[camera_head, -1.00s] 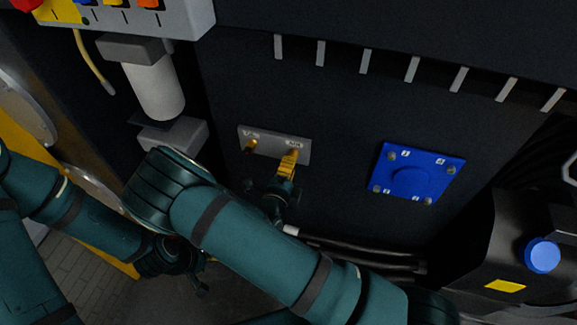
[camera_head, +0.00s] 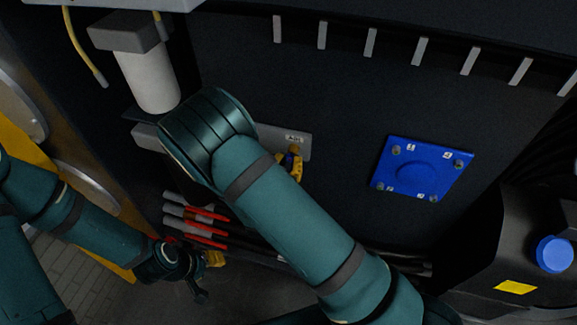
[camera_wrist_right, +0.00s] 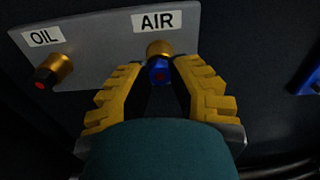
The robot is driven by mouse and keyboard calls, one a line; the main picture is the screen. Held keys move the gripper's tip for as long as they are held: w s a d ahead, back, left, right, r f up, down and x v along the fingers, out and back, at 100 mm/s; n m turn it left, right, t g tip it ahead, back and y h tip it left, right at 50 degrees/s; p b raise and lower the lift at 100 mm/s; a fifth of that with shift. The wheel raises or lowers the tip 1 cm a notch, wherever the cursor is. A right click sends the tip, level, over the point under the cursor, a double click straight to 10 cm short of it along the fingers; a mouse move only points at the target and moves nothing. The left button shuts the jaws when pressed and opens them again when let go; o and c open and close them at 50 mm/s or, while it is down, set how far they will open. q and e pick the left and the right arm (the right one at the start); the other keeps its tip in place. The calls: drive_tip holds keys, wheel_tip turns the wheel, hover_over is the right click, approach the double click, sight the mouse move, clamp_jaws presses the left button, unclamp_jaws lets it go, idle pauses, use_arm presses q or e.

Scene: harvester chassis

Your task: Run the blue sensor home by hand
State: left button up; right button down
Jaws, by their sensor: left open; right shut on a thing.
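The blue sensor (camera_wrist_right: 158,72) sits at the brass port (camera_wrist_right: 159,48) under the AIR label, in the right wrist view. My right gripper (camera_wrist_right: 158,80) has its yellow fingers on either side of it and is shut on it. In the head view a little of the blue sensor (camera_head: 286,160) shows beside the right gripper (camera_head: 291,166); my wrist hides much of the plate. How deep the sensor sits cannot be told. My left gripper (camera_head: 204,275) is low at the left, open and away from the plate.
The grey port plate (camera_wrist_right: 95,50) also carries an OIL port (camera_wrist_right: 54,70) with a red-centred dark fitting. A blue square plate (camera_head: 422,168) is to the right. Red-and-grey cables (camera_head: 200,226) run below. A white cylinder (camera_head: 149,80) stands at upper left.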

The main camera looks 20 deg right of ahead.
drive_tip(key=shift+d+m, duration=0.1)
drive_tip(key=shift+m, duration=0.5)
drive_tip(key=shift+r+m, duration=0.1)
drive_tip(key=shift+m, duration=0.2)
drive_tip(key=c, duration=0.9)
unclamp_jaws()
drive_tip(key=shift+o, duration=0.2)
drive_tip(key=shift+c, duration=0.7)
drive_tip(key=shift+v, duration=1.15)
